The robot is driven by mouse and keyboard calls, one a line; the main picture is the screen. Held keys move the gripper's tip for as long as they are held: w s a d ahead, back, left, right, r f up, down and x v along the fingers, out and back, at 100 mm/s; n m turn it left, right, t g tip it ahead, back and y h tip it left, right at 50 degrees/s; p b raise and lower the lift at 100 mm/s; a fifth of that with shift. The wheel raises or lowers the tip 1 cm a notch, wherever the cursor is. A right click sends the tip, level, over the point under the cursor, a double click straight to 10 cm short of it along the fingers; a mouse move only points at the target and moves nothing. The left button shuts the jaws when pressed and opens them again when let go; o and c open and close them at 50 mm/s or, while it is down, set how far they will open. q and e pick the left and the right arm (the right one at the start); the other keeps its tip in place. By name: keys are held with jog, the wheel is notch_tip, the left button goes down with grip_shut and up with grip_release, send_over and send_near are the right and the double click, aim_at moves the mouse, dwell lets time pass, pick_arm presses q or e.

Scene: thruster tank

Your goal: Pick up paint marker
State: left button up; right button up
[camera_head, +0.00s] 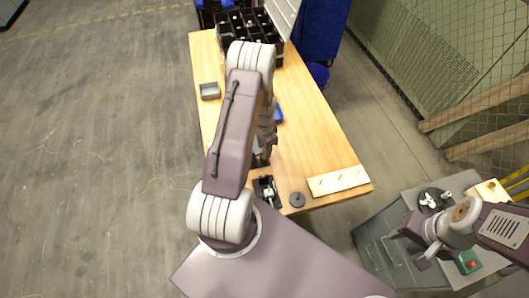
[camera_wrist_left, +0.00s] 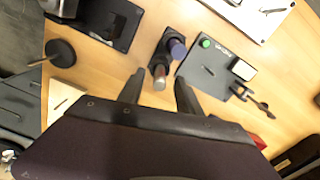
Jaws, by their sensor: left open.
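In the left wrist view, a small dark holder (camera_wrist_left: 166,42) stands on the wooden table with upright, marker-like pieces. One has a purple-blue top (camera_wrist_left: 178,49), another a silver and reddish top (camera_wrist_left: 160,76); I cannot tell for sure which is the paint marker. My left gripper (camera_wrist_left: 159,79) is open above the table, its fingertips either side of the silver-topped piece in the picture; contact is not visible. In the head view my left arm hides most of this spot. My right gripper (camera_head: 408,250) is open and empty at the right, over the grey cabinet.
On the table (camera_head: 315,135) are a black compartment box (camera_head: 250,30), a grey tray (camera_head: 210,91), a cream board (camera_head: 338,181), a dark round disc (camera_head: 297,200) and a black tray (camera_head: 267,191). A dark plate with a green button (camera_wrist_left: 206,43) lies beside the holder.

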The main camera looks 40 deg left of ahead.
pick_arm(q)
jog(key=shift+s+d+f, duration=0.15)
jog(key=shift+f, duration=0.55)
jog(key=shift+w+f, duration=0.15)
jog(key=shift+w, duration=0.05)
grip_shut()
jog(key=shift+s, duration=0.1)
jog(key=shift+r, duration=0.35)
jog(key=w+d+r+b, duration=0.3)
jog(key=w+d+r, duration=0.4)
jog(key=d+r, duration=0.2)
jog(key=shift+d+r, duration=0.15)
jog(key=shift+r, duration=0.6)
